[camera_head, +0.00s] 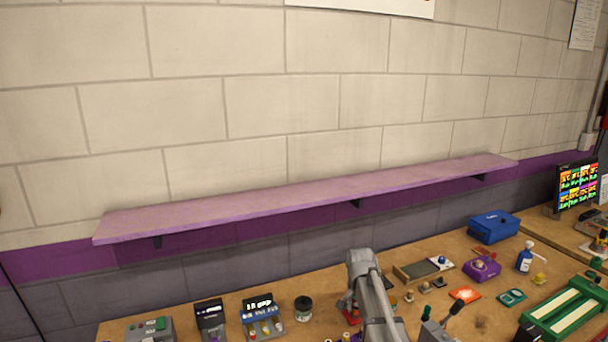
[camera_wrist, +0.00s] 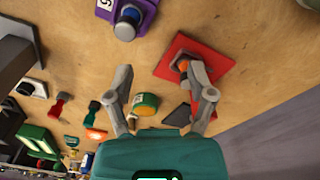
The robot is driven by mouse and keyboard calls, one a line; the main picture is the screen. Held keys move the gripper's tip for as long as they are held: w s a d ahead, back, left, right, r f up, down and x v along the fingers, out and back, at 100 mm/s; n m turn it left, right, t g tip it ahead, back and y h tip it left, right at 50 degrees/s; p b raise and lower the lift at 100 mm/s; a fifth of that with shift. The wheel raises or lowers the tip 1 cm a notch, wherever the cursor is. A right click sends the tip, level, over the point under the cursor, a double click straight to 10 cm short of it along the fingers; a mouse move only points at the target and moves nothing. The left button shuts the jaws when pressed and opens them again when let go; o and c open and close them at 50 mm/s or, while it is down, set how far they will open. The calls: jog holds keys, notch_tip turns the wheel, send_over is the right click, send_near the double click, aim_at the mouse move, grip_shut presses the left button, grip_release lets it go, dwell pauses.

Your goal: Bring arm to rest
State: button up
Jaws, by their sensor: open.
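My gripper (camera_wrist: 162,75) shows in the wrist view with its two grey fingers spread apart and nothing held between them. A green and yellow round object (camera_wrist: 145,103) shows between the fingers, apparently on the wooden surface beyond them. The right finger overlaps a red square plate (camera_wrist: 210,50) with an orange part. My grey arm (camera_head: 372,295) reaches up at the bottom middle of the head view, over the workbench. My gripper cannot be made out clearly in the head view.
The wooden workbench (camera_head: 395,242) carries many items: a blue box (camera_head: 494,227), a purple block (camera_head: 482,268), a green track-like case (camera_head: 565,314) and a dark jar (camera_head: 303,308). An empty purple shelf (camera_head: 270,197) runs along the wall above. A lit screen (camera_head: 577,188) stands at right.

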jog(key=s+r+n+p, duration=0.7)
jog(key=s+r+p, duration=0.7)
jog(key=s, duration=0.6)
jog(key=shift+r+n+y, duration=0.3)
jog(key=shift+r+n, duration=0.1)
jog(key=shift+r, duration=0.15)
